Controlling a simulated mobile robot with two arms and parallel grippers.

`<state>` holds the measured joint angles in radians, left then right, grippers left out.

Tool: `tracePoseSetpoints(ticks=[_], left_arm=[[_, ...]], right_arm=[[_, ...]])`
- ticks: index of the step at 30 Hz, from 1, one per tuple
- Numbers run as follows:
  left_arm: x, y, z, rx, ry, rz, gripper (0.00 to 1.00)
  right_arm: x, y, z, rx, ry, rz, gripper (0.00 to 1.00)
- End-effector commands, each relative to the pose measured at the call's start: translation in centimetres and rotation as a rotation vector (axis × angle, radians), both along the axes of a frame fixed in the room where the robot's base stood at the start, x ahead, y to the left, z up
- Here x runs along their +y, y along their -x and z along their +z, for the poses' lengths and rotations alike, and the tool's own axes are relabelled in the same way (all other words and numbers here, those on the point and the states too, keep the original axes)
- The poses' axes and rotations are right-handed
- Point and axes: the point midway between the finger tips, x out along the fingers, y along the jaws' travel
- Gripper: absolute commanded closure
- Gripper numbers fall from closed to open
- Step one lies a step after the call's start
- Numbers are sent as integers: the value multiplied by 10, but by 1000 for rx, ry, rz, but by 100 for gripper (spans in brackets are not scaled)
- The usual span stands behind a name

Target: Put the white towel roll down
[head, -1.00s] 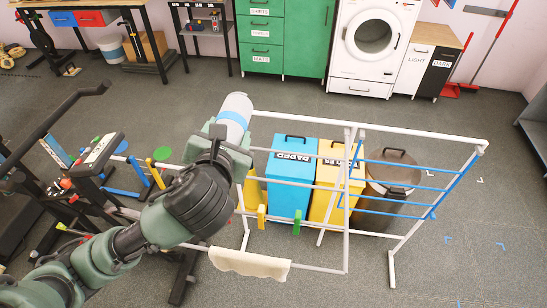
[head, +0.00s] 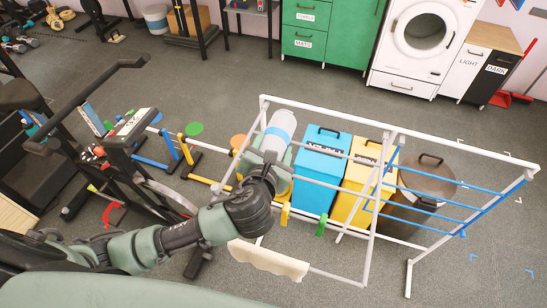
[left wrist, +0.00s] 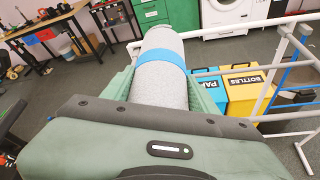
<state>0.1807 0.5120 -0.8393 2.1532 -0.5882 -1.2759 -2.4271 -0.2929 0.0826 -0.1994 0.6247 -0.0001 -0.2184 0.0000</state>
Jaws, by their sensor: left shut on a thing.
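The white towel roll (head: 281,126) has a blue band around it and shows at the end of my left arm in the head view. In the left wrist view the roll (left wrist: 160,75) lies between the two green fingers and points away from the camera. My left gripper (head: 268,150) is shut on it. In the head view the roll is at the left end of the white drying rack (head: 455,145), overlapping its rails; I cannot tell whether it touches them. My right gripper is not in view.
A blue bin (head: 315,180), a yellow bin (head: 357,178) and a brown lidded bin (head: 425,185) stand behind the rack. A cream cloth (head: 268,260) hangs on a low rail. An exercise bike (head: 130,150) stands left. Open floor lies beyond the rack.

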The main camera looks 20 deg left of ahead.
Motion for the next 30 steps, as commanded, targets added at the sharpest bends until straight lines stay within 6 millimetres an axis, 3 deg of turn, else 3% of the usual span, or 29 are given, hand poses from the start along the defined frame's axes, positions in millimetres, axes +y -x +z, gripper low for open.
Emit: tracePoseSetpoints(ticks=[10,21,22,24,30], left_arm=[[0,0,-42,0,0,1,90],[0,0,-46,-2,1,0,90],[0,0,-47,0,1,0,36],[0,0,-47,-1,1,0,20],[0,0,-47,0,1,0,20]], right_arm=[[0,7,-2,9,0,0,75],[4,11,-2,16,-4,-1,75],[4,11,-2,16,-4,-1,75],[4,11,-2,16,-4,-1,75],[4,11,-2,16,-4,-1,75]])
